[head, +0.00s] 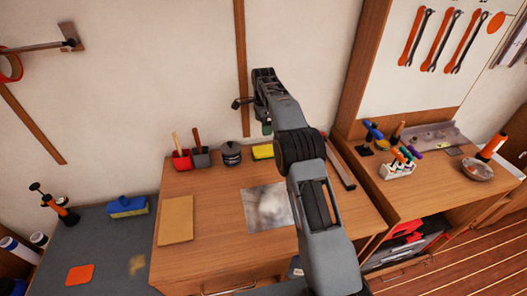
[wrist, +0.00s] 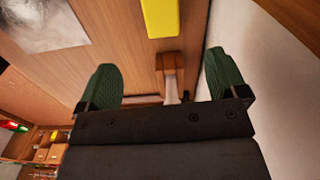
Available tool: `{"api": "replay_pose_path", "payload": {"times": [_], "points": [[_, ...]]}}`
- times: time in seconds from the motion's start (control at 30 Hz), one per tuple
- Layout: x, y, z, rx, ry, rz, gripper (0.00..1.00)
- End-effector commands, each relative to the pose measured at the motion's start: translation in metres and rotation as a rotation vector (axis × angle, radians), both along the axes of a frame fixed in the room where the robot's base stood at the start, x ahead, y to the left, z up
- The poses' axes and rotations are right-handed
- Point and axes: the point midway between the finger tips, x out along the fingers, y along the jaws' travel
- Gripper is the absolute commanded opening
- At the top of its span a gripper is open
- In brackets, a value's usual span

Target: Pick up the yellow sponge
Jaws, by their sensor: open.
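The yellow sponge (head: 263,152) lies at the back of the wooden desk, near the wall and beside a dark lidded pot. My arm hides part of the area to its right. In the wrist view the sponge (wrist: 160,17) shows at the top edge, partly cut off, beyond the fingertips. My gripper (wrist: 160,75) is open and empty, with a green finger on each side. In the head view my gripper (head: 266,124) is above the back of the desk near the sponge, mostly hidden by my own arm.
A wooden-handled tool (wrist: 171,75) shows between the fingers in the wrist view, below the sponge. A dark pot (head: 231,154), a red cup (head: 182,160) and a grey cup (head: 202,157) stand left of the sponge. A shiny sheet (head: 267,207) lies in front. The wall is close behind.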

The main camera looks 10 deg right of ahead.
Motion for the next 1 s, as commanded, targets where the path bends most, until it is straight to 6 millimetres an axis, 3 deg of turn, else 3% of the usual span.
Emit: {"api": "replay_pose_path", "payload": {"times": [0.5, 0.83, 1.0], "points": [[0.006, -0.001, -0.079, 0.000, 0.013, -0.063, 0.92], [0.006, -0.001, -0.100, 0.000, 0.012, -0.062, 0.92], [0.003, 0.000, -0.122, 0.000, 0.014, -0.061, 0.92]]}}
